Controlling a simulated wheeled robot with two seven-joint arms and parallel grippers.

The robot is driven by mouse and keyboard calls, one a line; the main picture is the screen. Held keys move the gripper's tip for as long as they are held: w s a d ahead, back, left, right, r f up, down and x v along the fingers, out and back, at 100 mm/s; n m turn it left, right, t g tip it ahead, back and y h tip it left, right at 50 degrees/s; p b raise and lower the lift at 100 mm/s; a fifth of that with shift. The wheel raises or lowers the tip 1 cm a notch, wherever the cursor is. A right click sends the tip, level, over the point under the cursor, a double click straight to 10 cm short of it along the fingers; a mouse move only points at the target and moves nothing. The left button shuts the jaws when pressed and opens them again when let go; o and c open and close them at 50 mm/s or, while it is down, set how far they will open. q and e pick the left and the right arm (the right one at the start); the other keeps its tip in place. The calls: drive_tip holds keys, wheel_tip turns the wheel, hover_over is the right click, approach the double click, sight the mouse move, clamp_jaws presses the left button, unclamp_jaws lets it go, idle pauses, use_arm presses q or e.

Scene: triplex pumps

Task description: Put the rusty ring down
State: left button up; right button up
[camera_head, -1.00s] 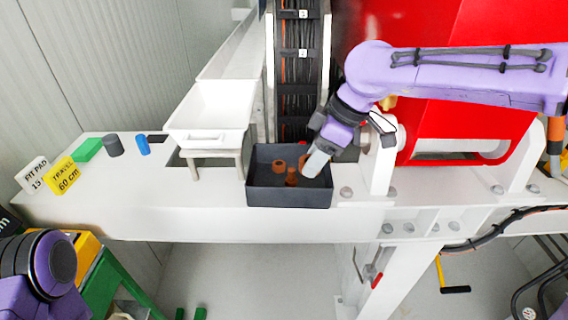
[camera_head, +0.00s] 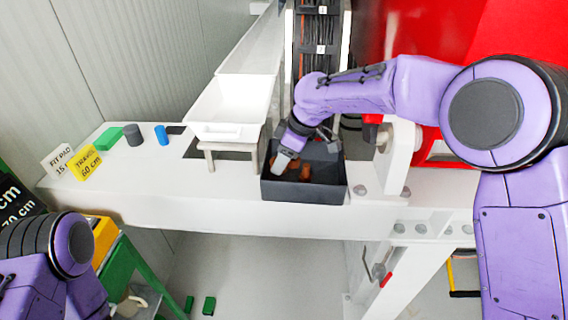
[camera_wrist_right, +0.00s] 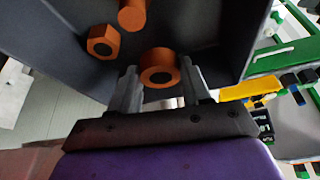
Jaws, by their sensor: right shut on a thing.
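The rusty ring (camera_wrist_right: 158,68) is orange-brown with a dark hole. In the right wrist view it sits between the two fingertips of my right gripper (camera_wrist_right: 160,80), which is shut on it. In the head view my right gripper (camera_head: 282,164) reaches down into the left part of a dark grey bin (camera_head: 302,192); the ring is hard to make out there. Whether the ring touches the bin floor I cannot tell. A rusty hex nut (camera_wrist_right: 102,42) and a rusty cylindrical piece (camera_wrist_right: 132,14) lie in the bin near it. My left gripper is out of view.
A white tray (camera_head: 226,131) on a small stand is left of the bin. On the white beam's left end are a dark cylinder (camera_head: 132,135), a blue cylinder (camera_head: 161,135), a green block (camera_head: 108,139) and two signs. Red machinery (camera_head: 440,35) is behind on the right.

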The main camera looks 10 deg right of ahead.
drive_tip(key=shift+d+f, duration=0.15)
drive_tip(key=shift+f, duration=1.3)
drive_tip(key=o, duration=0.8)
drive_tip(key=shift+f, duration=0.1)
drive_tip(key=b+v, duration=0.1)
drive_tip(key=v, duration=1.1)
drive_tip(key=shift+s, duration=0.1)
